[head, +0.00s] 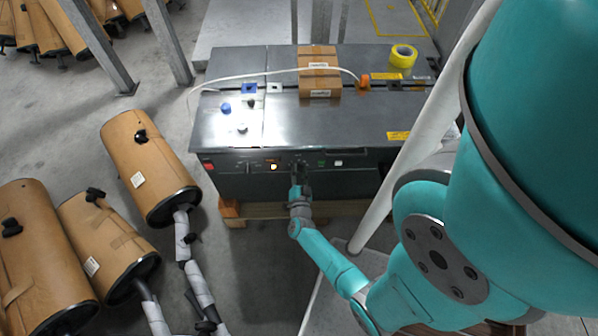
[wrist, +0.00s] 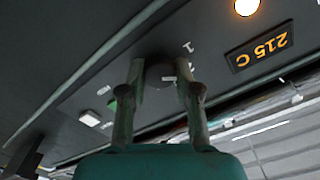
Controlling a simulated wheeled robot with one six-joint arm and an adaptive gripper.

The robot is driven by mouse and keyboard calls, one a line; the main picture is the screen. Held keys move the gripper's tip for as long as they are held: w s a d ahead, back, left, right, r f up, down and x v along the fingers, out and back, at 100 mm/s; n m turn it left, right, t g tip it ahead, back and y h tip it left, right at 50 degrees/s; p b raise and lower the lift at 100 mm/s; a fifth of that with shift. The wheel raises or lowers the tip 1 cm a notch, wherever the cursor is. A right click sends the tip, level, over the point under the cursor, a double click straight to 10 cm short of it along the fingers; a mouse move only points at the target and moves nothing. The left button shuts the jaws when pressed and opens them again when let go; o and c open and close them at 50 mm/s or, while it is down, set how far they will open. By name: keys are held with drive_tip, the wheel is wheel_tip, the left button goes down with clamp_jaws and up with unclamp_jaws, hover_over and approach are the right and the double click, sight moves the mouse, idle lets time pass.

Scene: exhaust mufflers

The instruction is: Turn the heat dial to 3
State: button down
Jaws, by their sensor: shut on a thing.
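The heat dial (wrist: 160,75) is a small dark round knob with a pale mark, on the dark front panel (wrist: 75,80) of the machine. My gripper (wrist: 162,88) has a finger on each side of the dial and is shut on it. Printed numerals 1 and 2 show beside the right finger; other numerals are hidden or too dim to read. Which number the dial points to is unclear. An orange display (wrist: 259,46) reads 215 C, upside down in the wrist view. In the head view my gripper (head: 299,178) is at the panel and hides the dial.
A lit lamp (wrist: 246,7), a green button (wrist: 112,106) and a white button (wrist: 90,118) are on the panel. A red switch (head: 208,165) is at its left end. A carton (head: 319,72) and yellow tape (head: 403,56) lie on top. Wrapped mufflers (head: 150,168) lie left.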

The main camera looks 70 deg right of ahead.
drive_tip(key=m, duration=0.5)
drive_tip(key=shift+m, duration=0.3)
drive_tip(key=m, duration=0.5)
drive_tip(key=shift+s+f, duration=0.1)
drive_tip(key=shift+m, duration=0.3)
drive_tip(key=c, duration=0.8)
unclamp_jaws()
drive_tip(key=v, duration=1.2)
